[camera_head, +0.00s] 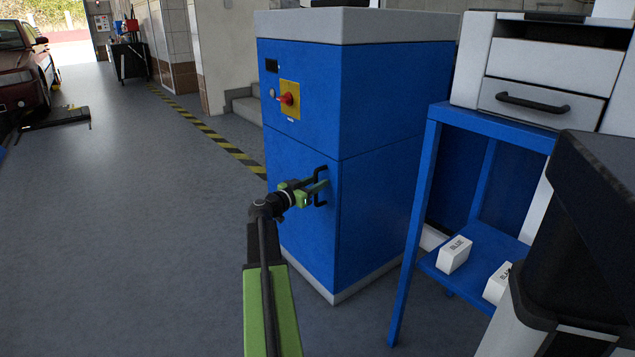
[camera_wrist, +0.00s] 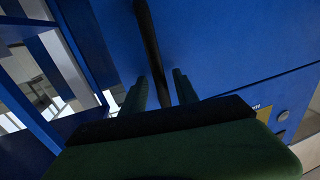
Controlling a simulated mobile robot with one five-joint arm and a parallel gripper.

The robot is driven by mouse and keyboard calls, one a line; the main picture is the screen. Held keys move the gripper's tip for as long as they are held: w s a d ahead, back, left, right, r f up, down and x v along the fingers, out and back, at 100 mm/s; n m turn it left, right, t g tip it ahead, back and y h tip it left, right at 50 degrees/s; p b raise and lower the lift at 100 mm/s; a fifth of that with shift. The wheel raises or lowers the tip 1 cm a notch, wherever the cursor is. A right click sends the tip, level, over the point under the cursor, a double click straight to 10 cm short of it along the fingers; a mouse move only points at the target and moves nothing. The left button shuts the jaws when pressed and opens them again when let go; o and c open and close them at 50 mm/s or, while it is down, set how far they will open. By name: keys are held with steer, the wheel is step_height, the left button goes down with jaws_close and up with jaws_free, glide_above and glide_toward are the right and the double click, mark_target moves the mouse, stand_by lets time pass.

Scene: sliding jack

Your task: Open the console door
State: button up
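The console (camera_head: 350,90) is a blue cabinet with a grey top and a red knob on a yellow plate. Its lower front door (camera_head: 300,235) looks shut, flush with the cabinet. A black bar handle (camera_head: 321,203) stands upright near the door's right edge. My gripper (camera_head: 318,188) is at the handle. In the wrist view, the two fingers (camera_wrist: 160,86) stand apart, with the black handle (camera_wrist: 148,40) running between them. A gap shows on both sides of the bar, so the gripper is open around it. The fingers partly hide the handle in the head view.
A blue stand (camera_head: 408,200) with a drawer unit (camera_head: 545,65) and small white boxes (camera_head: 455,254) is close on the right. A dark bin-like object (camera_head: 590,230) is at front right. The grey floor (camera_head: 130,240) to the left is clear.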

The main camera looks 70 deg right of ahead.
steer(key=shift+d, duration=0.15)
steer(key=shift+s, duration=0.1)
jaws_close()
steer(key=shift+s, duration=0.15)
stand_by(1.0)
